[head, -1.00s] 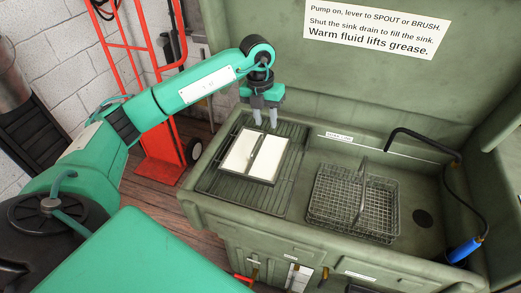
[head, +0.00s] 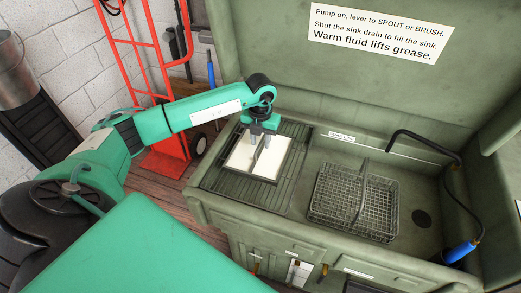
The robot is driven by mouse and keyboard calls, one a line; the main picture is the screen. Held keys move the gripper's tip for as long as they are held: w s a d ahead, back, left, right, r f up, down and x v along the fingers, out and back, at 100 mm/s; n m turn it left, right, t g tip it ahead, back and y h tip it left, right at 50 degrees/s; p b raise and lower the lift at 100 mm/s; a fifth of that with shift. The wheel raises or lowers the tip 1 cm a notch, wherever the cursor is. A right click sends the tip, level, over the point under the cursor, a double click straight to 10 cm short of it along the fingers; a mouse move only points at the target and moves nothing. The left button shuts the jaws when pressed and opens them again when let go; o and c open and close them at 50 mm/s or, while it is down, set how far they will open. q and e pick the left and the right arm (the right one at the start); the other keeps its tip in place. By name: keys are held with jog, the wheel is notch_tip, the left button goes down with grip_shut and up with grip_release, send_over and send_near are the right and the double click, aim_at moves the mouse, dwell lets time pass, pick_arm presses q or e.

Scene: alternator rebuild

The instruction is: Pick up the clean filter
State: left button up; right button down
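The filter (head: 242,154) is a flat piece with two white panels in a dark frame and a dark bar down its middle. It lies on a dark wire rack at the left of the green sink. My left gripper (head: 260,141) points down over the far end of the filter, near the middle bar. Its two grey fingers are apart, with a gap between them. I cannot tell whether the fingertips touch the filter. My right gripper is not in view.
The rack (head: 297,160) has bare room right of the filter. A wire basket (head: 335,198) stands in the basin, with a black spout (head: 420,139) and blue-handled brush (head: 460,251) beyond. A red hand truck (head: 165,165) stands left, behind my arm.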

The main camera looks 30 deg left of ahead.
pick_arm(q)
jog(key=shift+f, duration=1.1)
grip_shut()
jog(key=shift+r, duration=0.15)
